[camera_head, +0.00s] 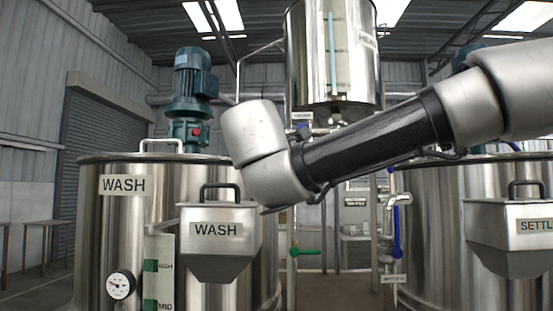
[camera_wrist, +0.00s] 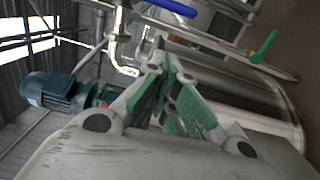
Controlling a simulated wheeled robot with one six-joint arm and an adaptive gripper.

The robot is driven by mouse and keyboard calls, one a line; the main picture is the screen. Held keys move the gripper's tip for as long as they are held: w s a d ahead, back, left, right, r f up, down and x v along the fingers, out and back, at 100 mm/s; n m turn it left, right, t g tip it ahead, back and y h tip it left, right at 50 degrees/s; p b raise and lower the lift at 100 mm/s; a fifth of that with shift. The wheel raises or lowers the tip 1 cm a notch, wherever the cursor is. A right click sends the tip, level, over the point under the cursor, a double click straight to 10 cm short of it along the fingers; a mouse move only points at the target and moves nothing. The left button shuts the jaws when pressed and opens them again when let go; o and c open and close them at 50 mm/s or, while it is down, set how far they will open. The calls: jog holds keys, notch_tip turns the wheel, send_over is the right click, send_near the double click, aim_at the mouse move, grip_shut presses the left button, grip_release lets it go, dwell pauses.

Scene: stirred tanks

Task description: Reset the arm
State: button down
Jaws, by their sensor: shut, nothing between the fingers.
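My arm (camera_head: 375,147) reaches in from the right across the head view, with its rounded silver joint (camera_head: 262,150) in front of the left WASH tank (camera_head: 120,225). My gripper does not show clearly in the head view. In the wrist view my gripper (camera_wrist: 165,75) shows its grey linkages and green-faced fingers, closed together with nothing between them. Behind the fingers are a shiny tank (camera_wrist: 245,100) and metal pipes; I see no contact with them.
A WASH hopper (camera_head: 217,250) with a black handle hangs close below my arm. A SETTL-labelled hopper (camera_head: 510,247) is at right. An overhead steel vessel (camera_head: 305,50), a blue motor (camera_head: 194,85), a green-handled valve (camera_head: 305,251) and a blue valve handle (camera_head: 397,235) stand around the arm.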

jog(key=s+d+f+m+g+h, duration=0.1)
jog(key=d+f+m+g, duration=0.2)
jog(key=d+f, duration=0.55)
jog(key=s+d+f+m+g+h, duration=0.2)
jog(key=d+f+m+g, duration=0.1)
jog(key=d, duration=1)
jog(key=s+d+f+m+g+h, duration=0.1)
jog(key=d+f+m+g, duration=0.25)
jog(key=d+f, duration=0.45)
jog(key=s+d+f+m+g+y, duration=0.2)
jog(key=s+d+f+m, duration=0.2)
jog(key=s+f, duration=0.3)
jog(key=s+d+f+m+g+y, duration=0.2)
jog(key=s+d+f+m+y, duration=0.1)
jog(key=s+f, duration=0.5)
jog(key=s+d+m, duration=0.1)
jog(key=s, duration=0.2)
jog(key=shift+s+d+f+y, duration=0.2)
jog(key=shift+s+f+y, duration=0.1)
jog(key=shift+s, duration=0.1)
